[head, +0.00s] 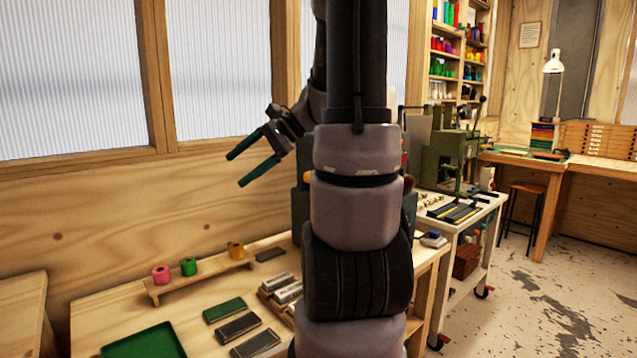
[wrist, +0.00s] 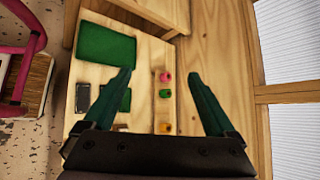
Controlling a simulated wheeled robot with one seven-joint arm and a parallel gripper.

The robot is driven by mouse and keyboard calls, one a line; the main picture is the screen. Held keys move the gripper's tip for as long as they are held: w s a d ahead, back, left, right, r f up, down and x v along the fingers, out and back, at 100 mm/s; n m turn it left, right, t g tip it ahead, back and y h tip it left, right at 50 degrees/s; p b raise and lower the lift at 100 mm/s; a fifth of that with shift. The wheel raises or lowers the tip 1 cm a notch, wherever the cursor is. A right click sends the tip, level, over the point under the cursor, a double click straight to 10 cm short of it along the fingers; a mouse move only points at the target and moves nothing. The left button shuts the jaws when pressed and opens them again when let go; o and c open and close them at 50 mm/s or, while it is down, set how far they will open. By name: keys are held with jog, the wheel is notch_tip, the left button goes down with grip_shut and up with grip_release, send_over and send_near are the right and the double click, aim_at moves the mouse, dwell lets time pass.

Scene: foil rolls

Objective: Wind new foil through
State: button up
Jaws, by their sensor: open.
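Three foil rolls stand in a row on a small wooden rack (head: 205,276) on the workbench: a pink roll (head: 161,274), a green roll (head: 188,266) and a gold roll (head: 236,250). The wrist view shows the pink roll (wrist: 166,77), the green roll (wrist: 165,94) and the gold roll (wrist: 165,128) between the fingers, well below them. My gripper (head: 238,169) is open and empty, raised above the bench near the wall. It also shows in the wrist view (wrist: 160,88). A dark green machine (head: 299,205) is mostly hidden behind my arm.
A green tray (head: 145,343), a green block (head: 224,310) and dark flat blocks (head: 238,327) lie on the bench front. A cart (head: 470,225) with another green press (head: 448,158) stands right. Clear floor lies at far right.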

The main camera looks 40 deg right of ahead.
jog(key=w+d+f+m+t, duration=0.3)
jog(key=w+d+m+t, duration=0.15)
jog(key=d, duration=0.45)
jog(key=w+d+f+m+t, duration=0.35)
jog(key=d+m, duration=0.25)
jog(key=d, duration=0.4)
jog(key=s+d+f+m+t+h, duration=0.1)
jog(key=d+f+m+t+h, duration=0.2)
jog(key=d, duration=0.5)
jog(key=s+d+f+m+t+h, duration=0.1)
jog(key=d+f+m+h, duration=0.35)
jog(key=d, duration=0.35)
jog(key=shift+h, duration=0.25)
jog(key=w, duration=0.6)
jog(key=w+r, duration=0.1)
jog(key=w, duration=0.3)
jog(key=shift+w+a, duration=0.1)
jog(key=shift+a, duration=0.3)
jog(key=c, duration=1.4)
jog(key=shift+m, duration=0.3)
